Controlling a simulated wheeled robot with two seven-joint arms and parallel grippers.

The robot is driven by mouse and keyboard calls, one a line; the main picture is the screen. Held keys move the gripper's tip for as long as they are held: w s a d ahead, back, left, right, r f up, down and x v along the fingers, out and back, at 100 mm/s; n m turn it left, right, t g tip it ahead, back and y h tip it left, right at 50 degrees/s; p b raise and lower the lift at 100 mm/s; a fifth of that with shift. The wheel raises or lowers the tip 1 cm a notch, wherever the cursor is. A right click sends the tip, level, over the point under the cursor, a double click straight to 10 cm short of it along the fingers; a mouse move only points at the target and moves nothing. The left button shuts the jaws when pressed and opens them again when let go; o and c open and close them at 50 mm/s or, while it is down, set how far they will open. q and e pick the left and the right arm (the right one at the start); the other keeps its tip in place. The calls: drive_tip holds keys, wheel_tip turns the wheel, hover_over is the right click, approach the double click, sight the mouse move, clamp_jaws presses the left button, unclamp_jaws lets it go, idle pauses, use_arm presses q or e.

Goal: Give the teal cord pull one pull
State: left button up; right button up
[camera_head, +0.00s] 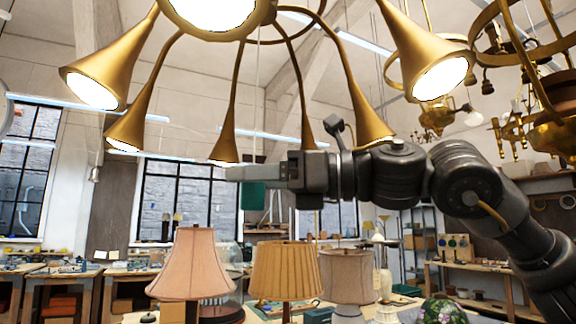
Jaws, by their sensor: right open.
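The teal cord pull (252,197) hangs below my right gripper's fingers in the middle of the view. A thin pale cord (257,100) runs down toward it from the brass chandelier (225,15), whose lamps are lit. My right gripper (236,173) reaches in from the right, pointing left, and is open. Its fingers hide the upper end of the pull and the lower end of the cord. I cannot tell whether the fingers touch the cord or the pull. My left gripper is not in view.
A small metal pull (95,174) hangs at the left. Chandelier horns surround my right arm from above. Below stand a pink lampshade (195,265), a pleated tan lampshade (286,270) and a grey-beige lampshade (347,277). More brass fixtures (540,120) hang at the right.

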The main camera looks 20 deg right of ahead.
drive_tip(key=shift+w+a+r, duration=0.1)
drive_tip(key=shift+w+a, duration=0.2)
drive_tip(key=shift+a, duration=0.25)
drive_tip(key=shift+w+a, duration=0.15)
drive_tip(key=shift+a, duration=0.15)
drive_tip(key=shift+w+a+p, duration=0.2)
drive_tip(key=shift+a+p, duration=0.05)
drive_tip(key=shift+p, duration=0.05)
drive_tip(key=c, duration=1)
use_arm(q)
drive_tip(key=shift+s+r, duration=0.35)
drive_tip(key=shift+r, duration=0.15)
